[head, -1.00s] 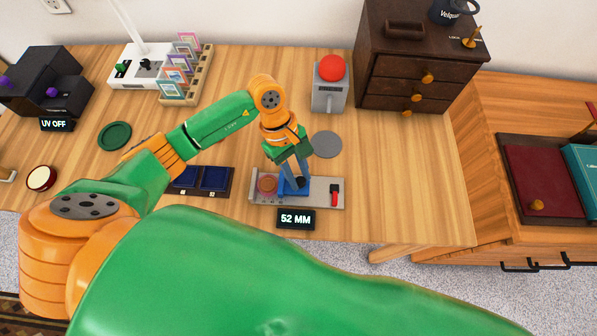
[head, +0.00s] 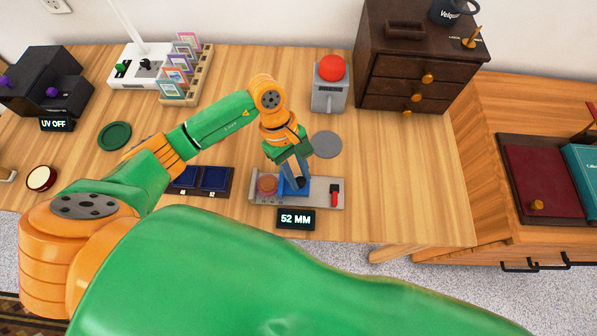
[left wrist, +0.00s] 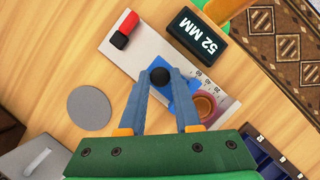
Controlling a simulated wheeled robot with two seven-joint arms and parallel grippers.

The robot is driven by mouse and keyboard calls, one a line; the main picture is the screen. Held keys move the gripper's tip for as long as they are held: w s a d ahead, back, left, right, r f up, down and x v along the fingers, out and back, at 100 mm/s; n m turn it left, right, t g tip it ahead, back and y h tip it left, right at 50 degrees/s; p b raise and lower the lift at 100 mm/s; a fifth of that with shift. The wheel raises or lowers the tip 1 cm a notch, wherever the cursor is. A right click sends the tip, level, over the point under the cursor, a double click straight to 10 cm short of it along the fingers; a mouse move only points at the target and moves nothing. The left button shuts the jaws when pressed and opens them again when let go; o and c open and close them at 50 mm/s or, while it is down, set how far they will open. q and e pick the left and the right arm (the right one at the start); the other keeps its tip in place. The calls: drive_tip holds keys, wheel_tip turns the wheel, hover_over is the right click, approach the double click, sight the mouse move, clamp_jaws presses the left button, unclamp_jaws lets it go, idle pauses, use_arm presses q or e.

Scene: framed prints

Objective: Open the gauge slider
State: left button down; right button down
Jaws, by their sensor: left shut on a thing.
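The gauge (head: 330,202) is a grey plate lying near the front edge of the wooden table. It bears a blue slider (left wrist: 182,100) with a round black knob (left wrist: 160,77), a printed scale, a red and black lever (left wrist: 124,29) and a reddish-brown round piece (head: 267,184). That piece sits beside the slider, touching or nearly so; I cannot tell which. The gauge's display (head: 295,219) reads 52 MM. My left gripper (head: 296,184) is over the slider, its two blue fingers (left wrist: 160,80) shut on the black knob. My right gripper is not in view.
A press with a red button (head: 331,68) and a grey disc (head: 326,145) lie behind the gauge. A dark tray with blue compartments (head: 215,178) is to its left. A brown drawer cabinet (head: 387,85) stands at the back right. The table right of the gauge is clear.

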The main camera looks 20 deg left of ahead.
use_arm(q)
drive_tip(key=shift+w+d+f+b, duration=0.1)
drive_tip(key=shift+w+d+b, duration=0.05)
drive_tip(key=shift+d+b, duration=0.35)
drive_tip(key=shift+w+d+f+b, duration=0.15)
drive_tip(key=shift+d+b, duration=0.15)
drive_tip(key=shift+b, duration=0.3)
drive_tip(key=shift+d+r, duration=0.2)
drive_tip(key=shift+r, duration=0.1)
drive_tip(key=c, duration=0.6)
unclamp_jaws()
drive_tip(key=b+v, duration=0.1)
drive_tip(key=v, duration=0.6)
